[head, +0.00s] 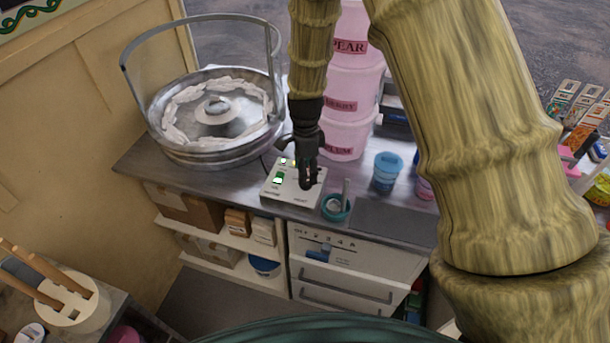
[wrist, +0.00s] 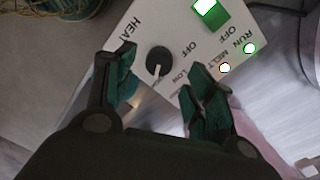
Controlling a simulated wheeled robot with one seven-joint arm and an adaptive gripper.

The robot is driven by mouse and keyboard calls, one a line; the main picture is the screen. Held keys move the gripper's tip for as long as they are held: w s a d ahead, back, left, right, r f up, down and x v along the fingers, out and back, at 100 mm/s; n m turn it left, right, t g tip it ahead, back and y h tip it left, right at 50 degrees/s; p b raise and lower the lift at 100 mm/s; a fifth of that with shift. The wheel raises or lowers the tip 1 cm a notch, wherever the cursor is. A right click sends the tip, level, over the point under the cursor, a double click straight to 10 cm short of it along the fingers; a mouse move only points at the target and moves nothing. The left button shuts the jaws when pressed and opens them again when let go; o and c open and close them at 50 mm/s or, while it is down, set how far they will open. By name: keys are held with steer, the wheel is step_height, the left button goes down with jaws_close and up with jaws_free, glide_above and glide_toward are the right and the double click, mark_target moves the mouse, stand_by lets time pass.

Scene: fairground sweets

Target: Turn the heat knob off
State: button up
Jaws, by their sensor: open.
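The heat knob (wrist: 158,58) is a round black dial with a white pointer mark, on a white control box (wrist: 150,20) lettered HEAT, OFF and LOW. In the wrist view the mark is on the knob's lower side, away from the OFF lettering; its exact setting is hard to read. My gripper (wrist: 161,76) is open, with one finger on each side of the knob and apparently not closed on it. In the head view my gripper (head: 308,181) points down over the right part of the control box (head: 277,193) and hides the knob.
A lit green switch (wrist: 210,12) and lamps by RUN (wrist: 250,48) and MELT (wrist: 225,68) sit on the box. A metal floss bowl (head: 215,150) stands left. Pink tubs (head: 345,135) stand close behind; a teal pot (head: 336,209) and blue tub (head: 386,172) are right.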

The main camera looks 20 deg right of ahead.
steer(key=shift+s+a+f+p, duration=0.1)
steer(key=shift+f+p, duration=0.4)
steer(key=shift+f, duration=1.35)
steer(key=c, duration=1)
